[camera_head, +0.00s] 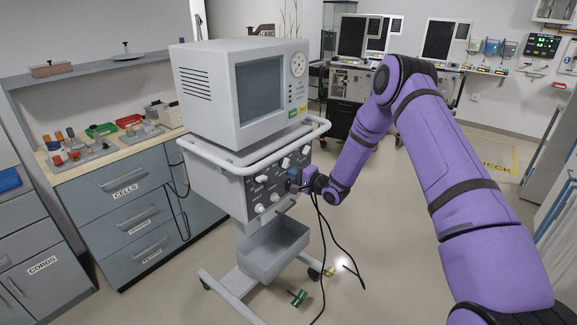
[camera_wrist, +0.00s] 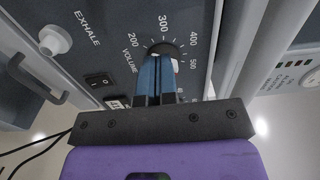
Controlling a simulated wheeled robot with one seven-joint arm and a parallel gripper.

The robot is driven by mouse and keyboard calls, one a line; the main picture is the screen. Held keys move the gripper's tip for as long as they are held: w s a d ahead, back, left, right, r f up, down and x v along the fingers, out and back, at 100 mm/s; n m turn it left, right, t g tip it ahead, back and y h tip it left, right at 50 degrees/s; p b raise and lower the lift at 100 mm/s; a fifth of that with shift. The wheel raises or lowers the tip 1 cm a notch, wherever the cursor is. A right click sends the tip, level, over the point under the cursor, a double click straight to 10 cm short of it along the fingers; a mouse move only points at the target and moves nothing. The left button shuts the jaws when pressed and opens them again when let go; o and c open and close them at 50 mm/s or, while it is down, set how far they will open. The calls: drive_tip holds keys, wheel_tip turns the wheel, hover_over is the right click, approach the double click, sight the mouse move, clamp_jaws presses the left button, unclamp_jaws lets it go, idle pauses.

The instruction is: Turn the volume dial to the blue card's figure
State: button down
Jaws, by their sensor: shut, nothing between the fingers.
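A pale piece shows just right of the fingertips. In the head view my gripper (camera_head: 294,181) is at the panel's right half. I cannot make out a blue card with a figure.
An EXHALE knob (camera_wrist: 55,40) and a black switch (camera_wrist: 99,80) sit left of the dial. The panel (camera_head: 250,188) carries several white knobs under a grey monitor (camera_head: 262,85). A drawer cabinet (camera_head: 130,185) stands left; dark cables hang near my gripper.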

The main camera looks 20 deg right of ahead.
drive_tip(key=shift+x, duration=1.7)
drive_tip(key=shift+w+d, duration=0.3)
drive_tip(key=shift+d, duration=0.15)
drive_tip(key=shift+a, duration=0.1)
drive_tip(key=shift+s+a, duration=0.2)
drive_tip(key=shift+s, duration=0.1)
drive_tip(key=v, duration=0.5)
drive_tip(key=shift+s+d, duration=0.25)
drive_tip(key=shift+s, duration=0.1)
